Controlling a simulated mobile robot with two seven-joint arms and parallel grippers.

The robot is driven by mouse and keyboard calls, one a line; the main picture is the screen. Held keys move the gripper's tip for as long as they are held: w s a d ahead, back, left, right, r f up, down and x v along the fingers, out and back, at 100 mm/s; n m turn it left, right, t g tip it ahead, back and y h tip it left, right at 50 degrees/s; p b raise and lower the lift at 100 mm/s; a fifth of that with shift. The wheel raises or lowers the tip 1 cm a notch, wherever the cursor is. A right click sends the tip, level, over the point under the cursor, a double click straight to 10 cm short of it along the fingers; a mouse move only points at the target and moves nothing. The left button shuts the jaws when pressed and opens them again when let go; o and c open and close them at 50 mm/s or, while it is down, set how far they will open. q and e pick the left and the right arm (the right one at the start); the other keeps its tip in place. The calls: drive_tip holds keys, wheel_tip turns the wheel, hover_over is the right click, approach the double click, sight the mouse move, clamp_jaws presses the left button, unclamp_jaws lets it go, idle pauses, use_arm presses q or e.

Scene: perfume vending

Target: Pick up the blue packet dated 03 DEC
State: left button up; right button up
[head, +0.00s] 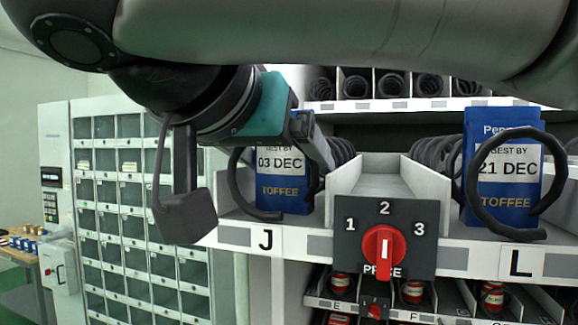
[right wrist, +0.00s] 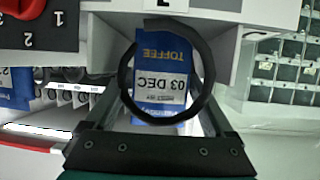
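The blue packet dated 03 DEC (head: 282,180) stands upright in the slot labelled J, with "TOFFEE" on its front and a dark coil around it. My right gripper (head: 308,150) reaches in from above and covers the packet's top. In the right wrist view the packet (right wrist: 162,75) appears upside down, behind the coil's ring. The fingers of my right gripper (right wrist: 170,95) are spread, one on each side of it. I cannot tell whether they touch the packet. My left gripper is not in view.
Another blue packet, dated 21 DEC (head: 502,170), stands in slot L inside a coil (head: 545,190). A black panel with a red knob (head: 383,249) sits between the slots. Red cans (head: 412,291) stand on the shelf below. A locker cabinet (head: 125,200) is at left.

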drive_tip(key=c, duration=1.1)
drive_tip(key=shift+c, duration=0.4)
drive_tip(key=shift+w+r, duration=0.1)
